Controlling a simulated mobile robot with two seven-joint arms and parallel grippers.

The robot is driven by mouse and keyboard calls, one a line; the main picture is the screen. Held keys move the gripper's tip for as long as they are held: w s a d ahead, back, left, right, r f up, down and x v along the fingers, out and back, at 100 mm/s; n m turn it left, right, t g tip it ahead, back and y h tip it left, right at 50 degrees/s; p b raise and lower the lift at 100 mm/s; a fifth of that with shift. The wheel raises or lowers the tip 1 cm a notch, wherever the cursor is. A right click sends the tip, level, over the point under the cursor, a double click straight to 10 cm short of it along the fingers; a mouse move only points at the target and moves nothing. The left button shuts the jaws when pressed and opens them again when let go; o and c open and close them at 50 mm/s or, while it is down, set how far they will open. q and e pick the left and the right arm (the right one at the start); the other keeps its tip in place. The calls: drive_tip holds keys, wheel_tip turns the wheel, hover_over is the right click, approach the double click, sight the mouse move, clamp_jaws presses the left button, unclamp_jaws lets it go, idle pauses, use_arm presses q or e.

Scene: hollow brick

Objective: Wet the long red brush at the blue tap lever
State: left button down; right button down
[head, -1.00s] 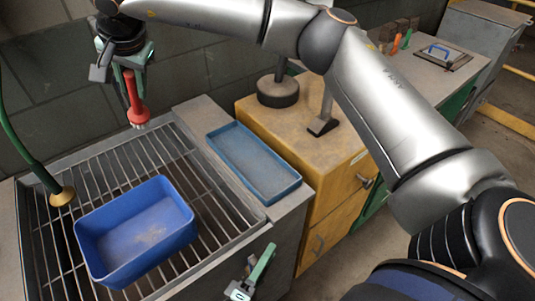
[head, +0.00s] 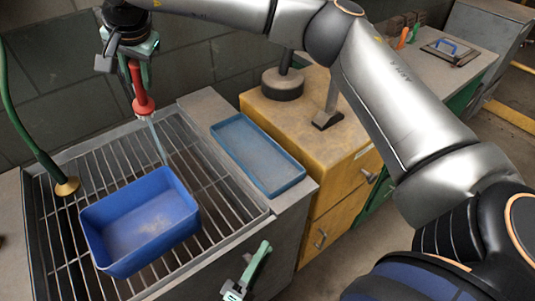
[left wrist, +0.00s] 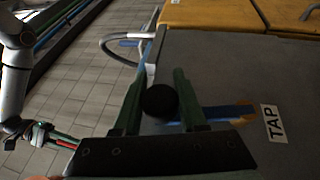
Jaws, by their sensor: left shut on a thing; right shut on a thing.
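The long red brush (head: 141,98) hangs upright, pale bristles down, above the sink grating in the head view. My right gripper (head: 135,70) is shut on its upper handle. A thin pale stream of water (head: 158,143) runs down from the bristles toward the grating. Its spout cannot be made out. My left gripper (head: 248,277) is low at the sink's front; in the left wrist view its green fingers (left wrist: 158,92) stand around a round black knob (left wrist: 160,101). The blue tap lever (left wrist: 208,113) lies behind it, beside a TAP label (left wrist: 274,124); the knob hides part of it.
A blue bin (head: 140,222) stands on the sink grating (head: 215,180). A green hose with a brass nozzle (head: 66,187) hangs at left. A shallow blue tray (head: 257,157) lies on the right ledge, beside a yellow cabinet (head: 325,205). My arm crosses above the cabinet.

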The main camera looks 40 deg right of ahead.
use_arm(q)
drive_tip(key=shift+a, duration=0.25)
drive_tip(key=shift+c, duration=2.2)
unclamp_jaws()
drive_tip(key=v, duration=1.2)
drive_tip(key=shift+f, duration=0.2)
